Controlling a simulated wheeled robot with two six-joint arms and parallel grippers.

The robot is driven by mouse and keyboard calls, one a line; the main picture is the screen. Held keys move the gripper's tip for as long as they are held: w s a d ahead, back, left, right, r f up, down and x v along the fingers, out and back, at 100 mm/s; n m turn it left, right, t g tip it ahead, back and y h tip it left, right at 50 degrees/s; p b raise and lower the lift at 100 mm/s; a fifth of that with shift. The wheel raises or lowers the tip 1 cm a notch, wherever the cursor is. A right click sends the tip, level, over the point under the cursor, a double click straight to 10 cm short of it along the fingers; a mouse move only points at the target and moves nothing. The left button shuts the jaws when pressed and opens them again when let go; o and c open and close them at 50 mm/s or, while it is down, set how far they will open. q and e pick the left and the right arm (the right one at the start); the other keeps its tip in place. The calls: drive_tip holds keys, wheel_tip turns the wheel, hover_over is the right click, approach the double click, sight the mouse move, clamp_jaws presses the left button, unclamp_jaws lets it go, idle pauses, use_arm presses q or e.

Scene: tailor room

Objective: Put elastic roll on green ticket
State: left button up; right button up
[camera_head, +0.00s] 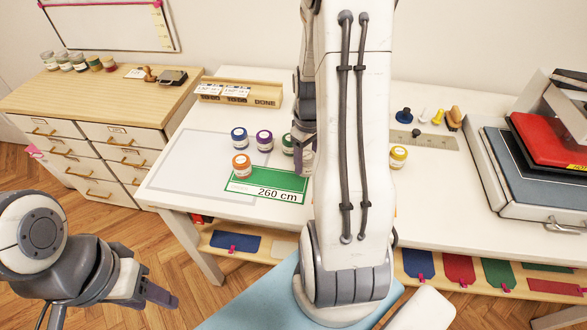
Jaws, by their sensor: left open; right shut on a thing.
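The green ticket (240,187), marked 260 cm, lies flat on the white table. My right gripper (303,150) is over the ticket's right end, at the left side of its own arm. It is shut on a pale thing (307,165), which looks like the elastic roll. The arm hides much of it, and I cannot tell whether it touches the ticket. My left gripper (150,284) is open and empty, low at the left, away from the table top.
A wooden tray (265,99) lies at the back. A red-and-grey press (540,160) fills the right end.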

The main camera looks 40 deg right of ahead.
drive_tip(key=w+f, duration=0.1)
drive_tip(key=w+a+f, duration=0.1)
drive_tip(key=shift+w+a, duration=0.25)
drive_tip(key=shift+w, duration=0.05)
drive_tip(key=shift+f+p, duration=0.55)
drive_tip(key=shift+f, duration=1.4)
drive_tip(key=shift+f, duration=0.1)
drive_tip(key=o, duration=1.4)
drive_tip(key=shift+c, duration=0.2)
